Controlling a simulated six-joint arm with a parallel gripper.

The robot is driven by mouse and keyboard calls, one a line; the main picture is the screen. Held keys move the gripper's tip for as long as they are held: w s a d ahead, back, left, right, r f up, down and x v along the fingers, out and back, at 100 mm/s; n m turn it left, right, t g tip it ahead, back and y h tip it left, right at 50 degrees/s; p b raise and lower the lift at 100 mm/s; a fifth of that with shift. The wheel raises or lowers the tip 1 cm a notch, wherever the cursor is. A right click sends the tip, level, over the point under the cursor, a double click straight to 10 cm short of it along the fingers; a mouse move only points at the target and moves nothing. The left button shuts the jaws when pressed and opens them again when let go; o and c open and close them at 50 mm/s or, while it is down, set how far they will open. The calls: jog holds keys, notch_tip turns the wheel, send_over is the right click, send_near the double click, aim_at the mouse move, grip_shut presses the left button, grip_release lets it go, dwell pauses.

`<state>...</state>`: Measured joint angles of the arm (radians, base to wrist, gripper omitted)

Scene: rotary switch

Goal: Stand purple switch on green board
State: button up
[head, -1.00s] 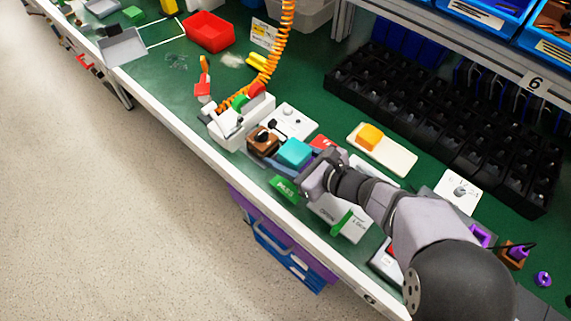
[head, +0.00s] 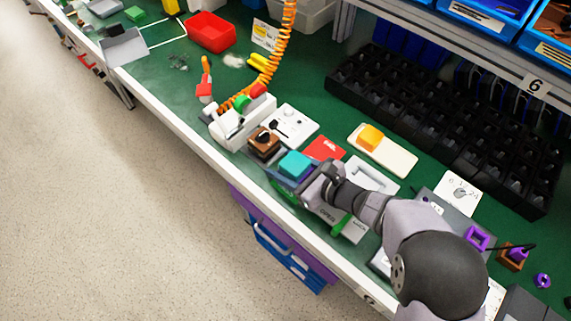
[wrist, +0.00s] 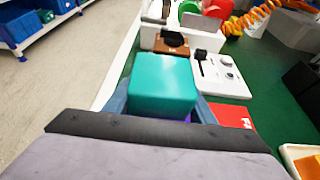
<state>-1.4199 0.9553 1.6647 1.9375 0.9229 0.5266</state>
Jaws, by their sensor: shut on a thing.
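My gripper (head: 292,180) is shut on a teal block with a purple part under it. The teal top (head: 294,164) shows in the head view, with some purple (head: 306,172) at its right side. In the wrist view the teal top (wrist: 165,84) sits between my two blue-grey fingers (wrist: 162,104), and a little purple shows below it. I cannot tell whether teal and purple are one piece. It is over the front part of the green bench top (head: 300,93); whether it touches is hidden. Other purple pieces (head: 477,237) (head: 541,280) are at the right.
A brown block with a black knob (head: 264,143) and a white plate with a black lever (head: 290,126) are just beyond the held piece. A red card (head: 324,148) and a cream plate with an orange block (head: 371,138) lie to its right. Black bins (head: 440,125) line the back.

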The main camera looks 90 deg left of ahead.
jog(key=o, duration=1.1)
jog(key=shift+f, duration=0.1)
jog(key=shift+o, duration=0.2)
jog(key=shift+r, duration=0.2)
jog(key=shift+w+d, duration=0.15)
jog(key=shift+w, duration=0.1)
jog(key=b+v, duration=0.1)
jog(key=v, duration=1)
jog(key=shift+d+r, duration=0.2)
jog(key=shift+w, duration=0.1)
